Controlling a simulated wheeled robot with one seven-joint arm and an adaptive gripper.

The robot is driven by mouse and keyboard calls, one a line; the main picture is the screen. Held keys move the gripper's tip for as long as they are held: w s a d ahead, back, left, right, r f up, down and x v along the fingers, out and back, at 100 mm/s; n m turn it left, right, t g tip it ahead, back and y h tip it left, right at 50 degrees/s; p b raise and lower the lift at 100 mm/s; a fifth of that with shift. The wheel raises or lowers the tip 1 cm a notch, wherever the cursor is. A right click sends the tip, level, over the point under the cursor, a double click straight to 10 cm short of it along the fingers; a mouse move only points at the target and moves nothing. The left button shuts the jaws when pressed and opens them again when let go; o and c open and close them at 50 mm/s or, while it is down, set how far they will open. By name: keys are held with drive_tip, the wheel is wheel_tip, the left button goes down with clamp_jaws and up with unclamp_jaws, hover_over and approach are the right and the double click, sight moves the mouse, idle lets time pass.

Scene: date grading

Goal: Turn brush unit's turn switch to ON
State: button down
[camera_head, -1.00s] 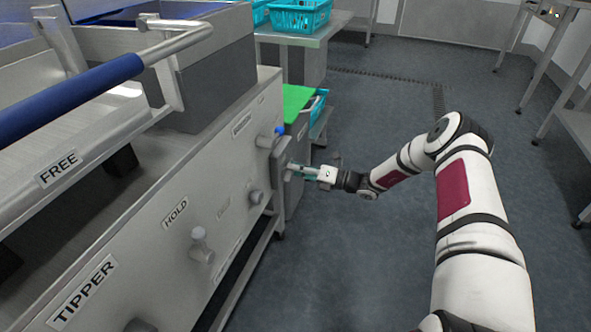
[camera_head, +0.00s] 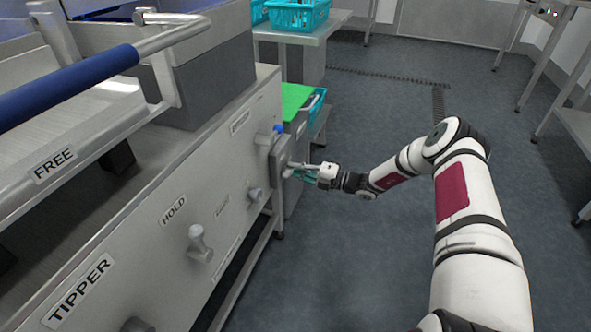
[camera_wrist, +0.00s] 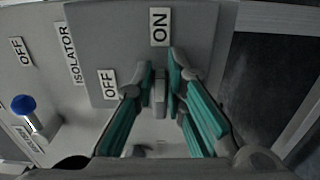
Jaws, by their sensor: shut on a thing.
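The turn switch (camera_wrist: 160,88) is a small grey handle on a raised grey plate (camera_wrist: 205,30) in the wrist view. It stands nearly upright there, its upper end towards the ON label (camera_wrist: 160,27). An OFF label (camera_wrist: 110,84) is to its left. My gripper (camera_wrist: 161,76) has its teal-padded fingers on both sides of the handle and is shut on it. In the head view my gripper (camera_head: 290,170) is at the far end of the machine's front panel, and the switch is too small to make out behind the fingers.
A blue-capped knob (camera_wrist: 23,105) sticks out left of the plate, near an ISOLATOR label (camera_wrist: 70,53). Other grey knobs (camera_head: 200,243) project from the panel nearer to me. A green-topped unit (camera_head: 293,100) stands beyond my gripper. The floor (camera_head: 350,270) right of the panel is clear.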

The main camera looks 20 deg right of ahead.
drive_tip(key=shift+f, duration=0.1)
idle(0.3)
drive_tip(key=c, duration=1.6)
unclamp_jaws()
drive_tip(key=shift+d, duration=0.1)
drive_tip(key=v, duration=1.2)
